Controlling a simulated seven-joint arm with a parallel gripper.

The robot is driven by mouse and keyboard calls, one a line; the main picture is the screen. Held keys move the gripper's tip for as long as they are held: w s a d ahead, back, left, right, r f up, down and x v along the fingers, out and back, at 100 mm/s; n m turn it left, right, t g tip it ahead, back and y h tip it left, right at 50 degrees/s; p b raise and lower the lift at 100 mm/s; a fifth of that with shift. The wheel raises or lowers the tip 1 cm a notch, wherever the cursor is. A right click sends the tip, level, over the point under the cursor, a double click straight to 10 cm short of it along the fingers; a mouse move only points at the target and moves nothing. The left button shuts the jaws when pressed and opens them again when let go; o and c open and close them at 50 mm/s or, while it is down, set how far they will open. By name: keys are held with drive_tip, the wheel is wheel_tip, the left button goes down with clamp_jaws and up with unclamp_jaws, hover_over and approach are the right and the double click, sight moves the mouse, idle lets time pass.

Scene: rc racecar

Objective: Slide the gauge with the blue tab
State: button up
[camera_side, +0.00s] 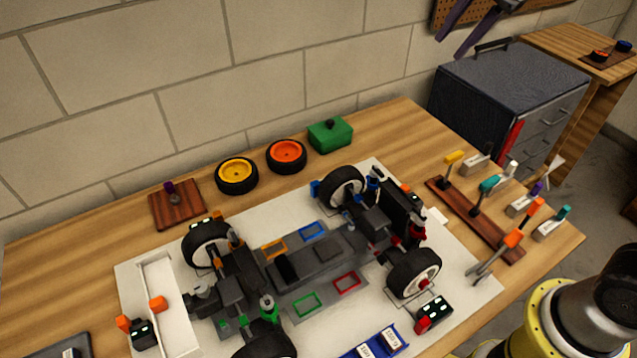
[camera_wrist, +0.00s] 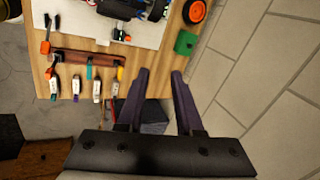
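A small blue tab (camera_side: 315,188) stands at the far side of the racecar, beside the far right wheel (camera_side: 347,187) in the side view. The gauge body behind this tab is hidden or too small to make out. Gauge-like black boxes with light marks show elsewhere: one with a red tab (camera_side: 435,313) by the near right wheel, and one with orange tabs (camera_side: 140,330) at the left. My gripper (camera_side: 451,46) is high at the top right, well away from the car. In the wrist view my gripper (camera_wrist: 158,73) has its purple fingers apart with nothing between them.
The car sits on a white board (camera_side: 460,270). A yellow-rimmed wheel (camera_side: 237,174), an orange-rimmed wheel (camera_side: 286,154) and a green box (camera_side: 330,134) stand along the wall. A tool rack (camera_side: 490,225) lies at the right. A dark drawer cabinet (camera_side: 505,95) stands beyond the table.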

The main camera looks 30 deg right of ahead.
drive_tip(key=w+a+f+m+g, duration=0.1)
drive_tip(key=w+a+f, duration=0.1)
drive_tip(key=w, duration=0.3)
drive_tip(key=w+a+f+m, duration=0.1)
drive_tip(key=w+a+f, duration=0.15)
drive_tip(key=w, duration=0.25)
drive_tip(key=g, duration=0.4)
hover_over(315, 183)
wheel_tip(315, 183, down, 24)
drive_tip(key=shift+m+h, duration=0.3)
wheel_tip(315, 183, down, 13)
drive_tip(key=shift+f, duration=0.15)
clamp_jaws()
